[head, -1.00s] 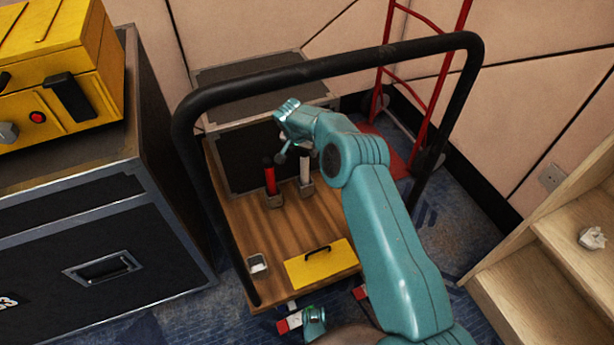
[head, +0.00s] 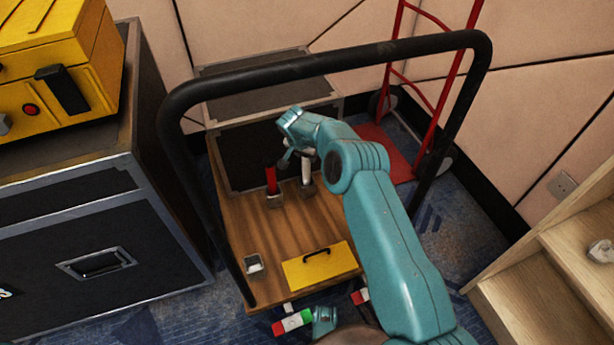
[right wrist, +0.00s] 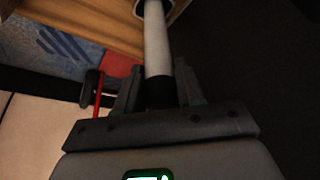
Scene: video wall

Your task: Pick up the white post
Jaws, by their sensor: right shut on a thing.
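The white post (head: 307,172) stands upright on the wooden deck of a cart, its foot in a small grey holder (head: 307,190). In the right wrist view the white post (right wrist: 156,45) runs down to a black end between the fingers. My right gripper (head: 301,152) is shut on the post's upper end; it also shows in the right wrist view (right wrist: 160,92). In the head view the gripper and wrist hide the post's top. My left gripper is not clearly in view.
A red post (head: 271,181) stands close left of the white one. A yellow panel (head: 320,267) and a small grey box (head: 254,264) are on the deck. A black case (head: 95,262) stands left; wooden steps (head: 530,290) right.

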